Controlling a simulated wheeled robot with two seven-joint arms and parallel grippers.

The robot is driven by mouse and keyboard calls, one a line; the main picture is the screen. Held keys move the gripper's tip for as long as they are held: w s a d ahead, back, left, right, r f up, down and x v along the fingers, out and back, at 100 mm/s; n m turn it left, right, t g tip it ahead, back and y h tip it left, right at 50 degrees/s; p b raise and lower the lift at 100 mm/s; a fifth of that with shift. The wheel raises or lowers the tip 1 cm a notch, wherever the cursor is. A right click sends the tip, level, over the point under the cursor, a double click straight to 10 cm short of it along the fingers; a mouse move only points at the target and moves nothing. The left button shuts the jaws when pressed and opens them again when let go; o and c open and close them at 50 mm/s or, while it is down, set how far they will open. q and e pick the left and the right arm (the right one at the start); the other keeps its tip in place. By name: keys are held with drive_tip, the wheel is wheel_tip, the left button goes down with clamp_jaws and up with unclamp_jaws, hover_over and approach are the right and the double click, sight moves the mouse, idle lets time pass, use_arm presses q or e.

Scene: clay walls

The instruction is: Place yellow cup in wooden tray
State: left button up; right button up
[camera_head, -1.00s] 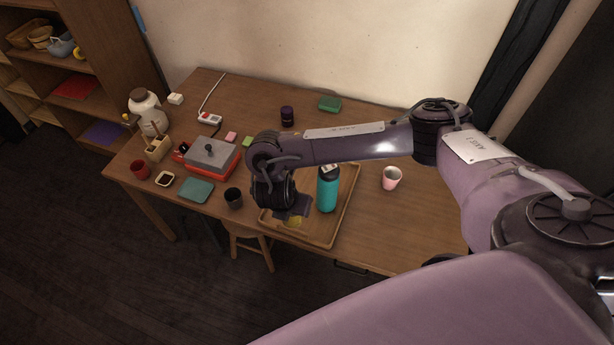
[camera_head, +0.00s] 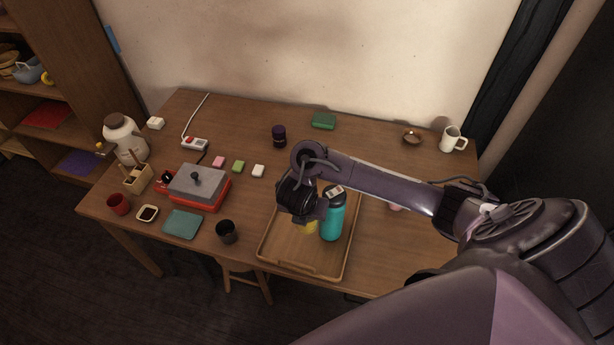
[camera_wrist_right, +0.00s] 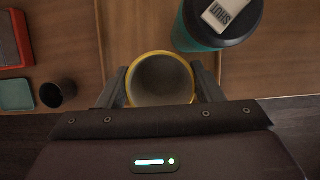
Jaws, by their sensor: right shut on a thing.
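The yellow cup (camera_head: 309,228) is mostly hidden under my right gripper (camera_head: 312,214) in the head view. In the right wrist view the cup (camera_wrist_right: 160,80) shows its yellow rim and empty inside, between the two fingers of my right gripper (camera_wrist_right: 163,88), which is shut on it. The wooden tray (camera_head: 298,268) lies on the table, and the cup is over its floor, left of the teal bottle. I cannot tell whether the cup's base touches the tray. My left gripper is not in view.
The teal bottle (camera_head: 332,216) stands upright in the tray, close to the gripper. A black cup (camera_head: 226,232) stands left of the tray. A red and grey appliance (camera_head: 199,187) stands farther left. The tray's front left floor is clear. A white mug (camera_head: 453,139) stands at the back right.

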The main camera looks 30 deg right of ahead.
sight(303, 230)
wheel_tip(303, 230, down, 7)
drive_tip(key=b, duration=0.4)
drive_tip(key=shift+f, duration=0.2)
wheel_tip(303, 230, down, 5)
drive_tip(key=b, duration=0.2)
drive_tip(key=shift+r+b, duration=0.2)
drive_tip(key=shift+b, duration=0.1)
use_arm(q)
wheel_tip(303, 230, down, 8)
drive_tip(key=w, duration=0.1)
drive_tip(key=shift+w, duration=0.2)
use_arm(e)
drive_tip(key=shift+f, duration=0.25)
drive_tip(key=shift+f, duration=0.1)
drive_tip(key=o, duration=1)
drive_tip(key=shift+o, duration=0.2)
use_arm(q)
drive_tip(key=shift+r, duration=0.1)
use_arm(e)
drive_tip(key=p+v, duration=0.7)
drive_tip(key=v, duration=0.4)
drive_tip(key=shift+w+d, duration=0.15)
use_arm(q)
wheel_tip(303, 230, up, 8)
drive_tip(key=p, duration=0.1)
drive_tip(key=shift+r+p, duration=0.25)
drive_tip(key=shift+p, duration=0.05)
use_arm(e)
drive_tip(key=shift+a+r, duration=0.25)
drive_tip(key=shift+r, duration=0.35)
